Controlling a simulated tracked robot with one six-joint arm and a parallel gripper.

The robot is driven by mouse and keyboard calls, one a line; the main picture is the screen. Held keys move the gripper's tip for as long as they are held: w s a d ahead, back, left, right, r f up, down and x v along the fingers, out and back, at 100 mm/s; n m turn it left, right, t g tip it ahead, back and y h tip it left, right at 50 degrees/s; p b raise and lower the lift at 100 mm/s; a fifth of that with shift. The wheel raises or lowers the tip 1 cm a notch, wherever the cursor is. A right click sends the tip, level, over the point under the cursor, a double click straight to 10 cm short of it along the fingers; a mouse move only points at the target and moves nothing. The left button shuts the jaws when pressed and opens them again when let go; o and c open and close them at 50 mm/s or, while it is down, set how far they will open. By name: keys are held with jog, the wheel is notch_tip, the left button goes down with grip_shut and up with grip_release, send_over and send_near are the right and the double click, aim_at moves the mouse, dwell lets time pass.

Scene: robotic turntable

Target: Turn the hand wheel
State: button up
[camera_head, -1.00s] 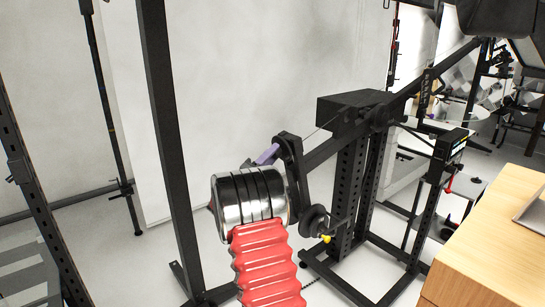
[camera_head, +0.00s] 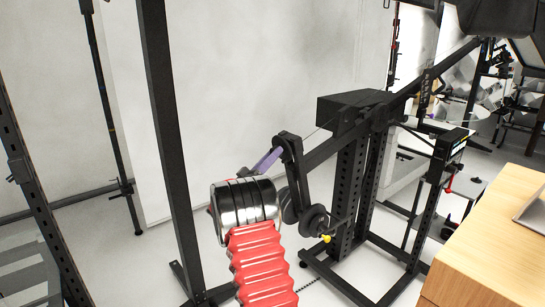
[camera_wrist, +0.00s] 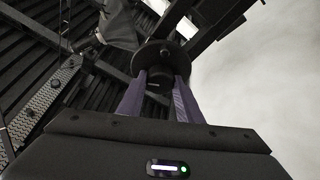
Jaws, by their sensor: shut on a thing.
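The hand wheel (camera_head: 293,170) shows in the head view as a black crank-like arm with round black discs at its lower end, beside the black stand. My gripper (camera_head: 268,160) is at the crank's upper end. One purple finger shows there, and the rest is hidden behind my silver wrist and red-sleeved arm. In the wrist view, both purple fingers of my gripper (camera_wrist: 159,82) are shut on a dark round handle of the hand wheel (camera_wrist: 160,55), with a wider black disc just beyond the fingertips.
The black stand (camera_head: 350,190) carries a dark box (camera_head: 352,108) and a long beam running up to the right. A black post (camera_head: 168,130) stands left of my arm. A wooden table (camera_head: 495,240) is at the right. White floor lies between.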

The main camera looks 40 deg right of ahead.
jog(key=shift+d+f, duration=0.15)
jog(key=shift+f, duration=0.2)
jog(key=o, duration=1)
jog(key=shift+r, duration=0.25)
jog(key=shift+o, duration=0.2)
jog(key=v, duration=1.4)
